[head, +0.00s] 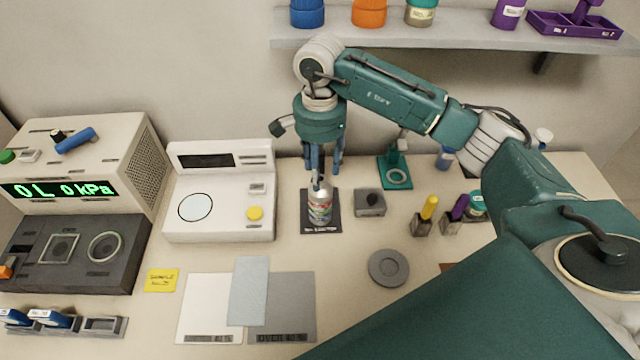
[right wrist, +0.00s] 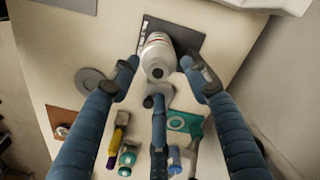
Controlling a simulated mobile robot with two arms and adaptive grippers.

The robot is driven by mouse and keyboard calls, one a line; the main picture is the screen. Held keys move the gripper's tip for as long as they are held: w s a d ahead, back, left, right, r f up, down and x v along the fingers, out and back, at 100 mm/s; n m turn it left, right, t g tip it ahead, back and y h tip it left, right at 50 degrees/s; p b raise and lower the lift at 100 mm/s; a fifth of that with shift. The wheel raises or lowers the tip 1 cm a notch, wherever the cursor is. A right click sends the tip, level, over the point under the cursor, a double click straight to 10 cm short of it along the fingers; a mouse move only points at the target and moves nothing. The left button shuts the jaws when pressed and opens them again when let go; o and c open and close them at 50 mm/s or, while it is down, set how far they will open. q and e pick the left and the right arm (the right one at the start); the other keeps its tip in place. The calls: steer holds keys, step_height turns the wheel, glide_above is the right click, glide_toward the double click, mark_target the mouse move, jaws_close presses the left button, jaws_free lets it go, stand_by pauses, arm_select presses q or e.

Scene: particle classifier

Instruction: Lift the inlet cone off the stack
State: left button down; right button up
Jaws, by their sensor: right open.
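The stack (head: 320,212) stands upright on a dark labelled mat (head: 306,222), with coloured bands on its side. The inlet cone (head: 320,195) is the pale, silvery top piece. In the right wrist view the inlet cone (right wrist: 157,62) shows a dark opening at its end. My right gripper (head: 321,172) points down just above the stack, and its fingers partly hide the cone's top. In the right wrist view my right gripper (right wrist: 160,78) is open, with blue fingers spread around the cone. Whether any finger touches it is unclear. My left gripper is out of view.
A white balance (head: 225,226) stands left of the stack. A small grey block (head: 370,203) and a teal stand (head: 396,172) are close on the right. A grey round dish (head: 388,268) lies in front, and a shelf (head: 450,40) runs behind.

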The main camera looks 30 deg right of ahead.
mark_target(325, 193)
steer(key=shift+s+f+p, duration=0.15)
steer(key=shift+f+p, duration=0.45)
steer(key=shift+f, duration=1.2)
jaws_close()
steer(key=shift+r, duration=0.1)
